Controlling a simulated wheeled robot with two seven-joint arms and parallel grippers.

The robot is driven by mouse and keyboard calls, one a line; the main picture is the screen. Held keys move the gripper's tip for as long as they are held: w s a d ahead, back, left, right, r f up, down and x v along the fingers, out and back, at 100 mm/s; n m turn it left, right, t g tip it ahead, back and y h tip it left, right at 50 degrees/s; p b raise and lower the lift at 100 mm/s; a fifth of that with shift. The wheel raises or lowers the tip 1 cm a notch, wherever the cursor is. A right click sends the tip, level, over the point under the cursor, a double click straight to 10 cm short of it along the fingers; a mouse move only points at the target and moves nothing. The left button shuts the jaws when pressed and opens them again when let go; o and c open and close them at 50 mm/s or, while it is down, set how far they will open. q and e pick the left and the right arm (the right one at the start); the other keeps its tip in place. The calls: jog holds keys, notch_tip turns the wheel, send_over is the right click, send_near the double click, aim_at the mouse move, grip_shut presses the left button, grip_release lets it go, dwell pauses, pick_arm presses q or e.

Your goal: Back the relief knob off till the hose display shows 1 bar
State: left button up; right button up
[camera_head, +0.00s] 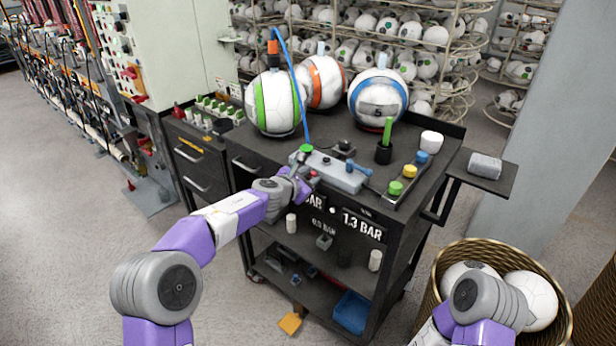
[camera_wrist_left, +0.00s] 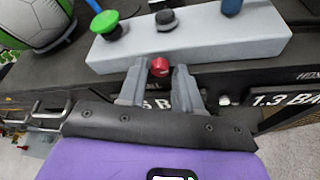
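The grey valve block (camera_head: 335,172) lies on the cart top, with a green knob (camera_head: 306,149), a dark knob and a blue lever on it. A small red knob (camera_wrist_left: 160,67) sticks out of its front face; I take it for the relief knob. My left gripper (camera_wrist_left: 160,76) is open at the block's front, its fingertips on either side of the red knob, with gaps showing. It also shows in the head view (camera_head: 304,181). A display ending in "BAR" (camera_head: 314,201) is partly hidden by my gripper; its number is unreadable. My right gripper is out of view.
A sign reads 1.3 BAR (camera_head: 362,224). A blue hose (camera_head: 296,85) rises from the block towards the balls. A green-banded ball (camera_head: 273,103) and two others stand behind. Yellow and green caps (camera_head: 396,188) sit at right. A ball basket (camera_head: 562,306) stands lower right.

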pick_arm(q)
jog(key=shift+c, duration=0.3)
grip_shut()
jog(key=shift+r+n+g+p, duration=0.15)
jog(key=shift+n+g+p, duration=0.25)
jog(key=shift+p, duration=0.45)
jog(key=n+p, duration=0.1)
jog(key=p, duration=0.1)
jog(key=n+g+h+p, duration=0.1)
jog(key=p, duration=0.1)
jog(key=shift+w+a+r+n+h, duration=0.1)
jog(key=shift+w+a+n+h, duration=0.1)
jog(key=shift+n+h, duration=0.1)
jog(key=shift+a+n+h+p, duration=0.1)
jog(key=shift+n+h+p, duration=0.5)
jog(key=shift+p, duration=0.7)
jog(key=shift+f, duration=0.2)
